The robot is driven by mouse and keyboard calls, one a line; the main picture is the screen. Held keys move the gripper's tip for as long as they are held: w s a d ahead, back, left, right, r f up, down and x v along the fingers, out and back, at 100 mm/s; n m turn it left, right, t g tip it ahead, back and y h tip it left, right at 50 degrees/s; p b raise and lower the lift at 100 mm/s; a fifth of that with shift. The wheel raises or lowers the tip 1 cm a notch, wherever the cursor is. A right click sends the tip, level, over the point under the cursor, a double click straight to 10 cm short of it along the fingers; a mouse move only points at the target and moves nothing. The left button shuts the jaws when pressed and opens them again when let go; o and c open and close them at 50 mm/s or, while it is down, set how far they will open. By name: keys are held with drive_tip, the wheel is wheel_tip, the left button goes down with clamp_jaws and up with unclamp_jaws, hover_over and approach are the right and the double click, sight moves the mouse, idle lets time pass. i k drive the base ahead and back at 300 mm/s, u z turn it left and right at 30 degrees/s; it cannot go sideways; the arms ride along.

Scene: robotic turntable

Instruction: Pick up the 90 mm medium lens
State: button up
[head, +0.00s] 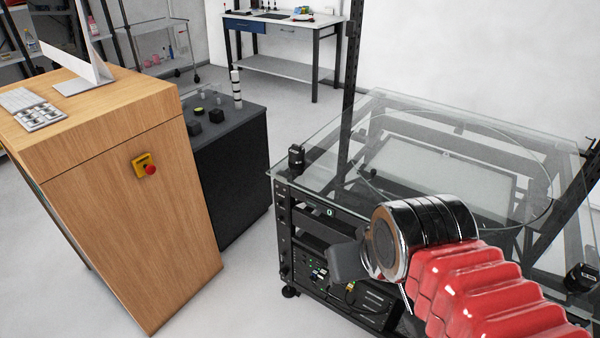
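Several small dark cylindrical pieces, possibly lenses, stand on top of the black cabinet (240,185). One is a black piece (216,115), another is a black piece (195,128) nearer the front, and one has a yellow-green top (199,110). I cannot tell which, if any, is the 90 mm medium lens. My arm, with red ribbed covering and a chrome and black joint, reaches in from the lower right, in front of the glass table. A dark grey part (348,262) shows beyond the joint and may be my gripper; its fingers cannot be made out. It is well apart from the cabinet.
A wooden desk (130,215) with a keyboard and monitor stands at left. Floor is clear between cabinet and table.

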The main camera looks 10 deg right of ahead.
sight(296, 164)
drive_tip(key=k, duration=1)
drive_tip(key=u, duration=0.4)
drive_tip(key=i, duration=0.45)
drive_tip(key=u, duration=0.55)
drive_tip(key=i, duration=1.4)
drive_tip(key=z, duration=0.65)
drive_tip(key=i, duration=0.7)
drive_tip(key=z, duration=0.05)
